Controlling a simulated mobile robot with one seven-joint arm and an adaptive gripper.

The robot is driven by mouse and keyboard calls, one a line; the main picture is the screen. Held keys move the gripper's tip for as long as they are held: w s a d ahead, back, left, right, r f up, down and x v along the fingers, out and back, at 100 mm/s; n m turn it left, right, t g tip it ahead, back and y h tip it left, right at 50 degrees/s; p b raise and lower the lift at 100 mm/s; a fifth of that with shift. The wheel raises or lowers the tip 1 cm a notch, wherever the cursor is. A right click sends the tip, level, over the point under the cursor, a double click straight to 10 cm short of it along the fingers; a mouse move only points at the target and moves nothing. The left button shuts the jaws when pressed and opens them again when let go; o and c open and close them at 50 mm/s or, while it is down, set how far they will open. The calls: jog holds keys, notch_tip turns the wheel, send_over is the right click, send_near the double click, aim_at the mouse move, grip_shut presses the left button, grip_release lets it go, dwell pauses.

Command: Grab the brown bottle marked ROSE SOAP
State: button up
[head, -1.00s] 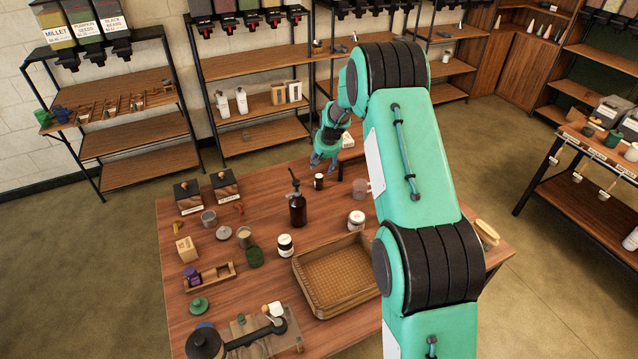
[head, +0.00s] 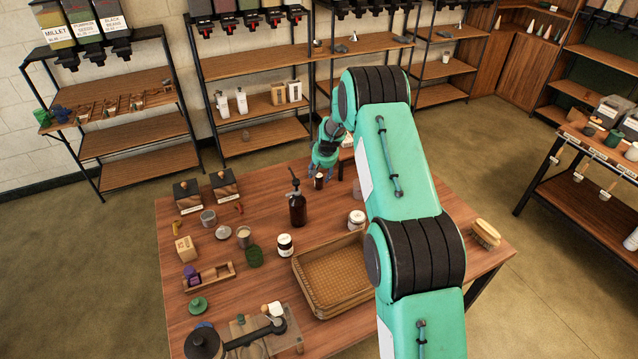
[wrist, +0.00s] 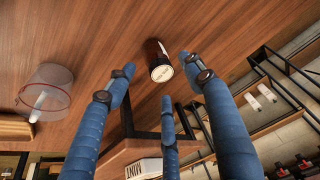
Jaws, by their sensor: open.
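A small dark brown bottle with a pale label (head: 319,182) stands on the wooden table, near its far edge. It also shows in the wrist view (wrist: 160,62), where its label carries writing too small to read surely. My gripper (head: 323,172) is right by this bottle, at its far side. In the wrist view my blue fingers (wrist: 160,72) are spread, with the bottle beyond and between the tips and nothing held. A taller dark brown pump bottle (head: 298,209) stands nearer on the table; its label is not visible.
A clear cup (wrist: 45,92) shows left of my fingers in the wrist view. A white-labelled jar (head: 357,219), another jar (head: 285,245) and a wicker tray (head: 333,275) stand nearer. A brush (head: 486,234) lies at the right table edge.

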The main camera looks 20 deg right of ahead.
aim_at(320, 176)
jog(key=shift+f, duration=0.15)
jog(key=shift+b+x, duration=0.4)
jog(key=shift+x, duration=2.05)
jog(key=shift+c, duration=0.5)
jog(key=c, duration=1.2)
jog(key=shift+r, duration=1.5)
jog(key=shift+s+r+p, duration=0.15)
jog(key=shift+r+p, duration=0.15)
jog(key=s+a+r, duration=0.1)
jog(key=s+a, duration=0.3)
jog(key=s, duration=1.1)
jog(key=shift+r+p, duration=0.15)
jog(key=shift+p, duration=0.2)
